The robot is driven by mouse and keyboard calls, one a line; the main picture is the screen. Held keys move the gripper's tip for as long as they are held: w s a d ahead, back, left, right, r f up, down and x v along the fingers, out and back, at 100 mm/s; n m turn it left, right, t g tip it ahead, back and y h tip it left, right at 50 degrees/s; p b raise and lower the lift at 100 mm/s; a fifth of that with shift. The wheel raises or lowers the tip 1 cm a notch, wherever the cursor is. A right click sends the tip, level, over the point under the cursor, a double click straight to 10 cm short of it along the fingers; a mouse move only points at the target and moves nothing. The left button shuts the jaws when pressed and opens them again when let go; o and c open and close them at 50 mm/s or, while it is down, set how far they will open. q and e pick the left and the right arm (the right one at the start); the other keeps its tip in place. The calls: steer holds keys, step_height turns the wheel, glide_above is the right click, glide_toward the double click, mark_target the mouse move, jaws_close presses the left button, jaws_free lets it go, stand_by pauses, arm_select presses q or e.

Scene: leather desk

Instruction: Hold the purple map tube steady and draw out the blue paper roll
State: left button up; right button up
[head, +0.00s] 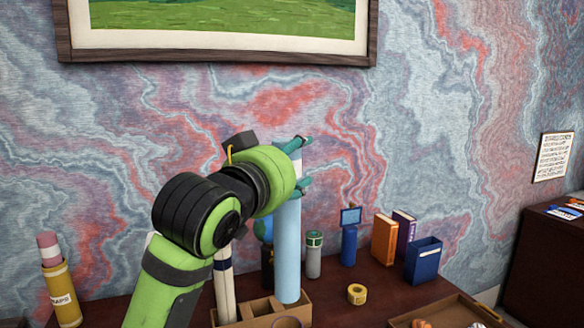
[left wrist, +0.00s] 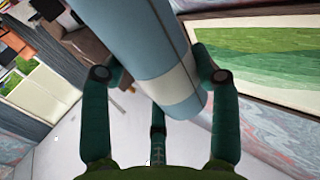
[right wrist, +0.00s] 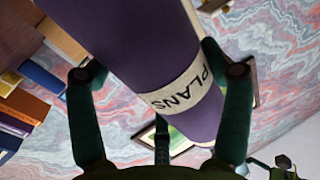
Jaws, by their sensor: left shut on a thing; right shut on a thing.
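The blue paper roll (head: 287,245) is pale blue with a white band near its top, and hangs or stands almost upright in the head view. My left gripper (head: 301,162) is shut on its upper part; the left wrist view shows the fingers around the roll (left wrist: 150,45) near the white band. The roll's lower end shows in front of the wooden organizer; whether it touches is unclear. The purple map tube (right wrist: 115,35) shows only in the right wrist view, with a white "PLANS" band. My right gripper (right wrist: 158,80) is shut on it near this band.
A wooden organizer (head: 304,305) stands below the roll. A grey tube (head: 313,258), yellow tape (head: 357,294), an orange book (head: 384,240) and a blue box (head: 423,262) stand rightward. A yellow tube (head: 62,295) stands far left. A tray (head: 455,312) lies front right.

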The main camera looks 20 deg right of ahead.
steer(key=o, duration=1.1)
steer(key=v, duration=1.2)
